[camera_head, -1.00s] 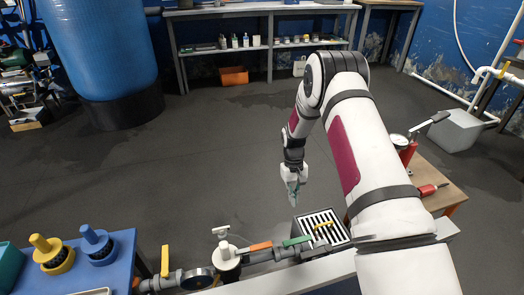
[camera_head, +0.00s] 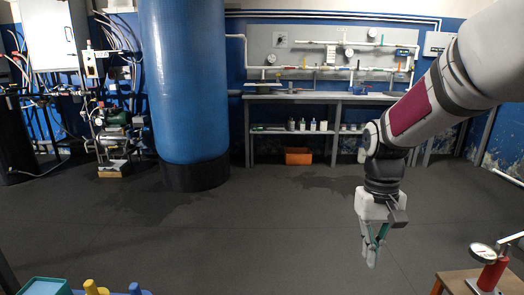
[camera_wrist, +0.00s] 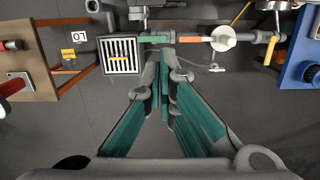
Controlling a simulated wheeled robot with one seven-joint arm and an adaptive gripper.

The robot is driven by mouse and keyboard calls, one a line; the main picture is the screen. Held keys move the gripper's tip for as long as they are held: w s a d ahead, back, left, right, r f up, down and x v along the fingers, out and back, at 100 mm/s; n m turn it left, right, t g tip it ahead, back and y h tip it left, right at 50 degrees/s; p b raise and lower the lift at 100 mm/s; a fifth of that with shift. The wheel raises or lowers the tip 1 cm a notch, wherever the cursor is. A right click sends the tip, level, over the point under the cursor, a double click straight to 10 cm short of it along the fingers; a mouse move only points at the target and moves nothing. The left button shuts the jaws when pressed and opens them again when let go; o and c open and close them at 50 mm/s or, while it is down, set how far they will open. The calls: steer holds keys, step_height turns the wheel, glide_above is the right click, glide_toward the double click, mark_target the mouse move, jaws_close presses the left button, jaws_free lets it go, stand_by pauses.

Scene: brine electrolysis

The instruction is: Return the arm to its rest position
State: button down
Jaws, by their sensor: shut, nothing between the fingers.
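My gripper (camera_head: 371,250) hangs pointing down at the right of the head view, over open dark floor. Its teal-padded fingers are together and hold nothing. In the wrist view the closed fingers (camera_wrist: 163,80) reach up through the middle of the picture. My white arm with a maroon panel comes in from the upper right of the head view and bends down at the elbow. The gripper touches nothing that I can see.
A small table with a red-handled gauge device (camera_head: 487,268) stands at lower right. A blue tank (camera_head: 185,85) and a workbench (camera_head: 320,97) stand at the back. The wrist view shows a pipe run with an orange section (camera_wrist: 190,39) beside a grated drain box (camera_wrist: 105,66). The middle floor is clear.

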steer(key=s+a+r, duration=0.1)
steer(key=s+r, duration=0.3)
steer(key=s, duration=0.3)
steer(key=s+a+r, duration=0.2)
steer(key=s+r, duration=0.2)
steer(key=s, duration=0.4)
steer(key=s+a+t, duration=0.1)
steer(key=s+t, duration=0.1)
steer(key=s, duration=1.3)
step_height(320, 180, up, 30)
steer(key=t+p, duration=0.3)
steer(key=p, duration=2.6)
steer(key=shift+w+d+f+t, duration=0.2)
steer(key=shift+w+t, duration=0.1)
